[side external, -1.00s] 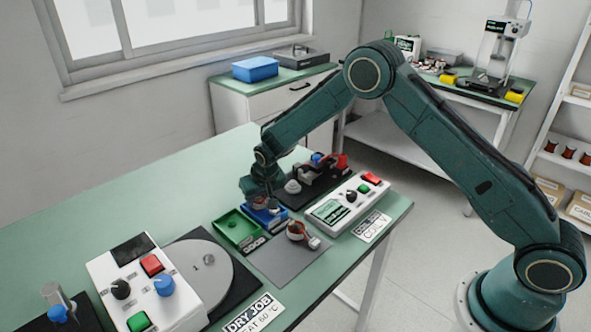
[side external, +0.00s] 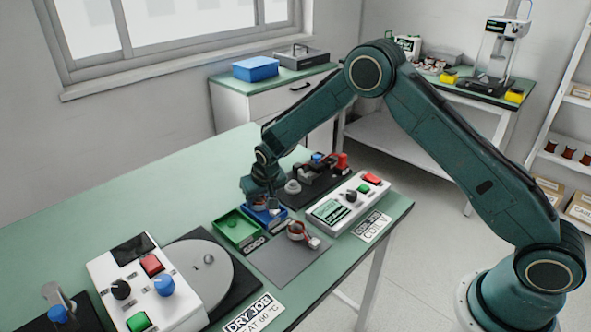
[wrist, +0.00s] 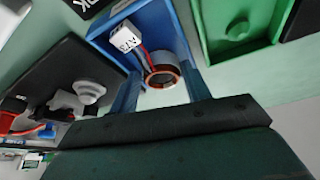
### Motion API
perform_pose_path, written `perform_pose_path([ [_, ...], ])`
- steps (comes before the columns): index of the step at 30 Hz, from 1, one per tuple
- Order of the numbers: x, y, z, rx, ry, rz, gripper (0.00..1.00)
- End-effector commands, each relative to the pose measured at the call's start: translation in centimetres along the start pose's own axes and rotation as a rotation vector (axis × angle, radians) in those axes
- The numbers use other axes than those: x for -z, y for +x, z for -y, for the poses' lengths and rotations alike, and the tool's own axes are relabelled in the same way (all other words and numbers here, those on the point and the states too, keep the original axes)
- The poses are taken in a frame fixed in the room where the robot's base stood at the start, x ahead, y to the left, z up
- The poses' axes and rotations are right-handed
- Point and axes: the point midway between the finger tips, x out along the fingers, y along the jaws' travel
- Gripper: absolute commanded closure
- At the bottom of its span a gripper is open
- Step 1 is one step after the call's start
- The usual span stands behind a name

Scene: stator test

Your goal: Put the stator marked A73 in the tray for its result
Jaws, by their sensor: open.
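The stator marked A73 (wrist: 161,76) is a copper-wound ring with red wires and a white tag (wrist: 125,39) reading A73. In the wrist view it is in the blue tray (wrist: 168,28), near the tray's end. My gripper (wrist: 162,84) is open, with one finger on each side of the ring and a gap visible between. In the side view my gripper (side external: 265,198) is low over the blue tray (side external: 272,221) and partly hides its contents. The green tray (side external: 237,228) stands beside it to the left, and looks empty in the wrist view (wrist: 236,28).
Another stator (side external: 297,230) with a white tag lies on the grey mat (side external: 285,262). A white tester (side external: 345,203) and a black fixture (side external: 318,181) stand to the right. A white control box (side external: 145,285) and round plate (side external: 200,268) are at left.

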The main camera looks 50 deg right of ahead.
Motion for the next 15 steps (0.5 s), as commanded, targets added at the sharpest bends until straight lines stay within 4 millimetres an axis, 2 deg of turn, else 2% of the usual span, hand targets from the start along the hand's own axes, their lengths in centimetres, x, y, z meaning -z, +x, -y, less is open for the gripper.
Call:
perform_pose_path([
  [15, 0.1, -6.7, 0.2, 0.004, -0.002, -0.003, 0.32],
])
